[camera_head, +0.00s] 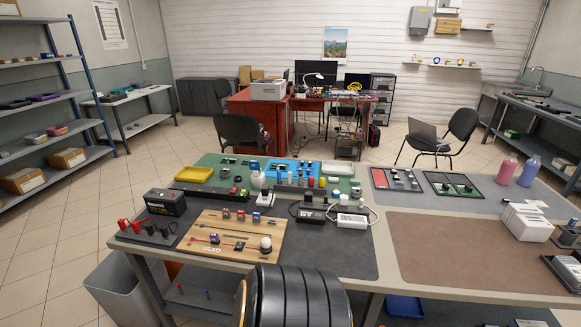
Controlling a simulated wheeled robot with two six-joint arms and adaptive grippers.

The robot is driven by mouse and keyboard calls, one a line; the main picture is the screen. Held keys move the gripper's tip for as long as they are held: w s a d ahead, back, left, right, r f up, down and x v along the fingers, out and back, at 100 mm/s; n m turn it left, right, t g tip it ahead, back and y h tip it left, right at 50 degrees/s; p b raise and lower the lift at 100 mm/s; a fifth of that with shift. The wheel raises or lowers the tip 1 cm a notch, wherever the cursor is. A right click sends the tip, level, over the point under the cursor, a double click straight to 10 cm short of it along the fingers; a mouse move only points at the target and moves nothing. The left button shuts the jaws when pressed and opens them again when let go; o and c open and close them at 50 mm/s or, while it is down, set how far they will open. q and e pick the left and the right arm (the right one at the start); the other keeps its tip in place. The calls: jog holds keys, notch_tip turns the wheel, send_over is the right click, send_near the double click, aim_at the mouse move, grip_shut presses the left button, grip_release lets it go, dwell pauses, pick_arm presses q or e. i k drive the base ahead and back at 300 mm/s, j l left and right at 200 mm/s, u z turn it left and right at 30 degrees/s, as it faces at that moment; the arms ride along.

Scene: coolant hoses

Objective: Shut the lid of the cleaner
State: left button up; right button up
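I cannot pick out the cleaner or its lid with certainty. A pale boxy machine (268,90) stands on the red desk at the back; it is too small to tell whether it has a lid or what it is. A white block-shaped unit (527,222) sits on the right part of the near workbench, and I cannot tell if it opens. Neither of my grippers shows in the head view.
The near workbench (340,285) carries a wooden board (215,254) with small parts, a green mat (210,162), a black battery (165,202) and a bare brown mat (470,250). A grey bin (115,290) stands at its left. Chairs (240,135) stand behind; tiled floor lies open at left.

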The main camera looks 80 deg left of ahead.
aim_at(253, 165)
jog(key=u, duration=3.15)
